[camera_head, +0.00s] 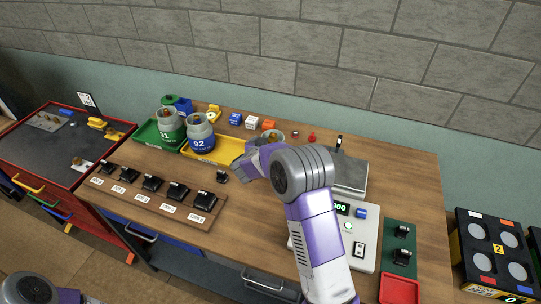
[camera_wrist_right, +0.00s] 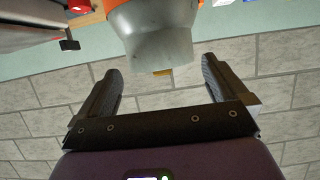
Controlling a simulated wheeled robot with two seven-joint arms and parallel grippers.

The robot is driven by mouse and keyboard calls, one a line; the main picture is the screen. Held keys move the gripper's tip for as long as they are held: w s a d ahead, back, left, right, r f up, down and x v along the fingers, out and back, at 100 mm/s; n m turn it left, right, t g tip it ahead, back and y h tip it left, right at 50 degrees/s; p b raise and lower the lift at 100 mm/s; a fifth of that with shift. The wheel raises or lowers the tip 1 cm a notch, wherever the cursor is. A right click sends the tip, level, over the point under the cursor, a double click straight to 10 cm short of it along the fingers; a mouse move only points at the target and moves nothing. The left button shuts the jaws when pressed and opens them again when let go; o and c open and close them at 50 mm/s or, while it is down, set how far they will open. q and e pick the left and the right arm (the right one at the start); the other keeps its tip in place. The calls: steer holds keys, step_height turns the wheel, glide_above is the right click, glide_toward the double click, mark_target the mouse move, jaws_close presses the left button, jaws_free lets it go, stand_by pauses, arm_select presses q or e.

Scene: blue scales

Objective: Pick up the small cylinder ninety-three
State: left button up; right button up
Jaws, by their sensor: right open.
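Cylinder 91 (camera_head: 170,128), grey with a green band, stands at the green tray, and cylinder 92 (camera_head: 201,135), with a blue band, stands at the yellow tray. A third cylinder (camera_head: 273,136) with a grey top is mostly hidden behind my right arm; its number cannot be read. In the right wrist view, a cylinder with a grey end and orange body (camera_wrist_right: 163,46) shows upside down ahead of the open fingers. My right gripper (camera_wrist_right: 161,72) is open and empty; the head view shows it (camera_head: 244,164) above the table. My left gripper is out of view.
The green tray (camera_head: 147,135) and yellow tray (camera_head: 228,152) lie on the wooden table. Small coloured cubes (camera_head: 252,122) stand behind. A rack of black weights (camera_head: 152,196) is at the front left. A scale (camera_head: 350,174) is right of my arm.

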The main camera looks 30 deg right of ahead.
mark_target(272, 139)
steer(key=shift+w+d+f, duration=0.2)
steer(key=shift+w+d, duration=0.15)
steer(key=shift+d, duration=0.4)
steer(key=x, duration=0.4)
steer(key=shift+w, duration=0.25)
steer(key=c, duration=1.7)
steer(key=shift+w+r, duration=0.1)
steer(key=shift+r, duration=0.15)
